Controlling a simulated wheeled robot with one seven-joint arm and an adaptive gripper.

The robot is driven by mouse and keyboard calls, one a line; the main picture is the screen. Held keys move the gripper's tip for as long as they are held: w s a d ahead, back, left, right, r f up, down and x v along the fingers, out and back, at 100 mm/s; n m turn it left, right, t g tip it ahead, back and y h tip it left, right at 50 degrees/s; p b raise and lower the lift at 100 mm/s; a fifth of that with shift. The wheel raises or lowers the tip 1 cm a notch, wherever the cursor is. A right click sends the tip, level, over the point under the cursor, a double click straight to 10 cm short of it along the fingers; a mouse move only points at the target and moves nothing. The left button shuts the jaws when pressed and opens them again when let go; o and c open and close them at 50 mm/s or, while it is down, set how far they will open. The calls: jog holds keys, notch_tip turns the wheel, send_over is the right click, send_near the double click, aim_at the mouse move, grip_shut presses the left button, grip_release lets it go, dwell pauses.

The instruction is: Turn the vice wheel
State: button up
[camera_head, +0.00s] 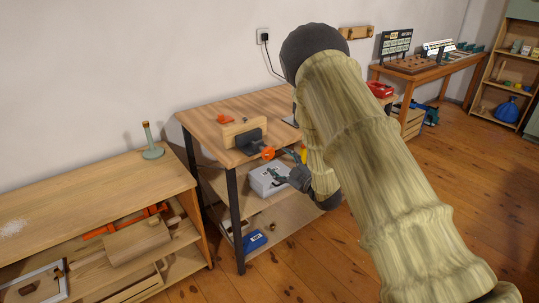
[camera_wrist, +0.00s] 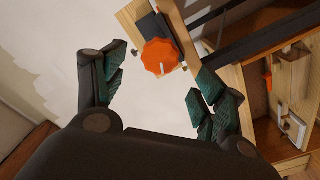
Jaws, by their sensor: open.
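The vice wheel (camera_head: 268,153) is an orange scalloped knob on the front of a dark vice (camera_head: 250,140) at the front edge of the wooden workbench (camera_head: 205,117). In the wrist view the wheel (camera_wrist: 160,57) has a pale mark on its face and lies ahead of the fingers, between their lines. A light wooden block stands in the vice. My gripper (camera_head: 285,165) is open and empty, close in front of the wheel and apart from it in the wrist view. Its green-padded fingers (camera_wrist: 163,85) are spread wide. My arm hides the bench's right part.
A grey box (camera_head: 268,181) and a blue item (camera_head: 254,241) sit on the shelves below the bench. A lower wooden bench (camera_head: 70,190) with a green bottle-like object (camera_head: 151,148) stands at the left. Wooden floor in front is clear.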

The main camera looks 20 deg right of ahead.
aim_at(270, 154)
jog(key=x, duration=0.7)
jog(key=shift+w+a+p, duration=0.1)
jog(key=shift+w+p, duration=0.2)
jog(key=shift+p, duration=0.05)
jog(key=c, duration=1.1)
jog(key=shift+o, duration=0.2)
jog(key=shift+m, duration=0.4)
jog(key=m, duration=0.4)
jog(key=shift+m, duration=0.3)
jog(key=m, duration=0.5)
jog(key=m+b, duration=0.1)
jog(key=m, duration=0.4)
jog(key=shift+f+m, duration=0.1)
jog(key=shift+m, duration=0.3)
jog(key=shift+m+b, duration=0.75)
jog(key=shift+m, duration=1.55)
